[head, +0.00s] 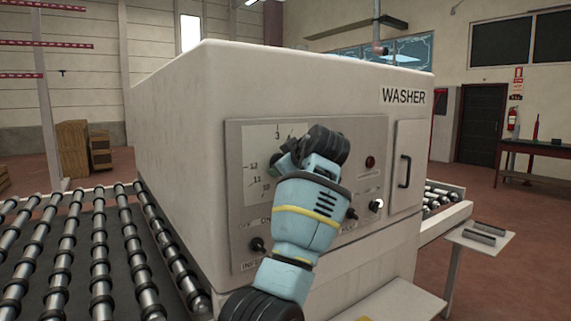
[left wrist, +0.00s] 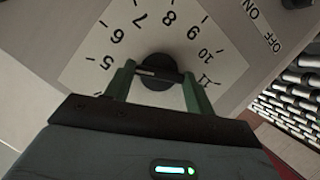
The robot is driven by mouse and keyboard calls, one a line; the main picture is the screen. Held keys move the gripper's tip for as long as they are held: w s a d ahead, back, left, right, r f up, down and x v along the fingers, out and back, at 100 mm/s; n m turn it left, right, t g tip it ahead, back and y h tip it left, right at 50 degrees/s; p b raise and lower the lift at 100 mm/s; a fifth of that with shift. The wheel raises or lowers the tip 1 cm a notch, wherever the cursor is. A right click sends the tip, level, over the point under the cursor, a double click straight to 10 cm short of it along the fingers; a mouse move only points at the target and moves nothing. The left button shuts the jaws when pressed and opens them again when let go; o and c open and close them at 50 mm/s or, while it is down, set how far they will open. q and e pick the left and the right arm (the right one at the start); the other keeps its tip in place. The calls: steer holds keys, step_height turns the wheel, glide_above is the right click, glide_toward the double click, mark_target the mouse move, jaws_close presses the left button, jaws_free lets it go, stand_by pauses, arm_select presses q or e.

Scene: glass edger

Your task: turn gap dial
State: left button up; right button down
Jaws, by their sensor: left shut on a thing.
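The gap dial is a black round knob with a raised bar (left wrist: 156,87), set on a white square scale plate (left wrist: 90,70) with numbers around it. My left gripper (left wrist: 158,74) is shut on the dial's bar, one green finger at each end. A small pale mark shows on the bar near the left finger. In the head view my left gripper (head: 290,160) is at the scale plate (head: 257,150) on the front panel of the white washer (head: 200,130), and my wrist hides the dial and part of the scale. My right gripper is not in view.
The panel also carries a red lamp (head: 370,162) and black switches, one at the lower left (head: 257,243). A door with a black handle (head: 405,171) is to the right. A roller conveyor (head: 95,250) fills the left, with a small grey side table (head: 482,237) at right.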

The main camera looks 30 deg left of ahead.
arm_select(q)
steer(key=shift+r, duration=0.1)
stand_by(0.3)
steer(key=o, duration=1)
steer(key=v, duration=0.7)
steer(key=shift+s+d+r, duration=0.15)
steer(key=shift+s+d, duration=0.1)
steer(key=shift+d, duration=0.05)
